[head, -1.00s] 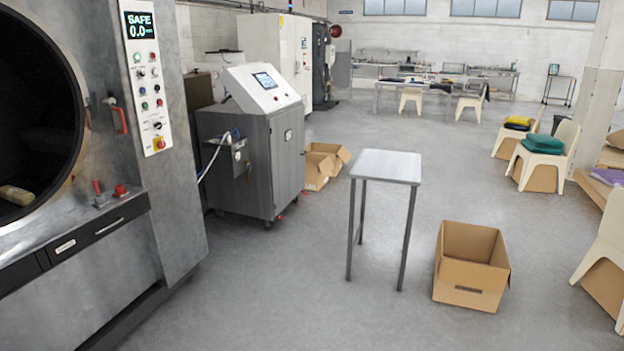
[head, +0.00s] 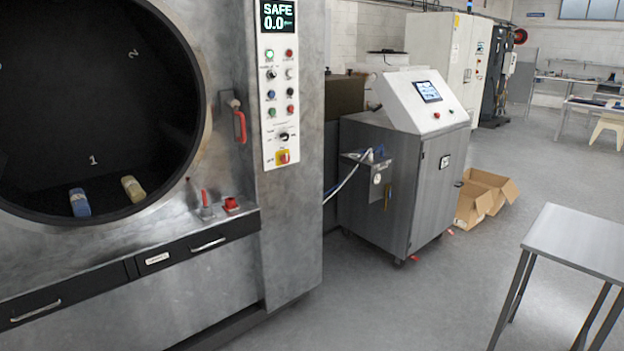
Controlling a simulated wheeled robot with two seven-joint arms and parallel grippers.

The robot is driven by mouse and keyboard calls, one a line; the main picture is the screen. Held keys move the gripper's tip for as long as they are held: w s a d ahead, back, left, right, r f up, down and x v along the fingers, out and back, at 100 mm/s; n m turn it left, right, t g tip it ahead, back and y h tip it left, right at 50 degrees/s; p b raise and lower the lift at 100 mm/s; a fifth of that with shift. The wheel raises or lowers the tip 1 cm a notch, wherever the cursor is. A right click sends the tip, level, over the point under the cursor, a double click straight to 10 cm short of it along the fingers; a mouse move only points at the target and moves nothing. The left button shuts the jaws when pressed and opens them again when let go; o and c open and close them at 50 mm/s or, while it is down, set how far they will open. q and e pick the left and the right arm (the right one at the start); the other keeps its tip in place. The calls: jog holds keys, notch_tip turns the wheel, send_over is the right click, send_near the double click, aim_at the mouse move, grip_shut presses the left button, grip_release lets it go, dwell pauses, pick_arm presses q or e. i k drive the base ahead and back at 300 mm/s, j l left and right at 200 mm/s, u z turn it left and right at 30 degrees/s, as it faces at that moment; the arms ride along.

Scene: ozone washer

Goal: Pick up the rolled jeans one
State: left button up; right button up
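Two small rolled items lie inside the dark drum of the washer (head: 225,285) at the left. One is a blue roll with a pale band (head: 79,203), likely the rolled jeans. The other is a beige roll (head: 133,188) a little to its right. They lie apart on the drum's lower inner surface, near a white number 1. The round drum opening shows no door across it. Neither of my grippers is in view.
A control panel (head: 280,90) reads SAFE 0.0. A red handle (head: 240,127) and red knob (head: 231,204) stick out beside the opening. A grey cabinet (head: 425,175), cardboard boxes (head: 490,190) and a small metal table (head: 585,240) stand right. The floor between is clear.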

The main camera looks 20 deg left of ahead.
aim_at(79, 204)
jog(key=i+j+u, duration=0.1)
jog(key=i+u, duration=0.15)
jog(key=i, duration=0.35)
jog(key=i+u, duration=0.3)
jog(key=i, duration=0.3)
jog(key=i+l+u, duration=0.25)
jog(key=i, duration=0.35)
jog(key=i+u, duration=0.4)
jog(key=i+l+u, duration=0.2)
jog(key=i+u, duration=0.2)
jog(key=i+l+u, duration=0.4)
jog(key=i+j, duration=0.1)
jog(key=i, duration=0.05)
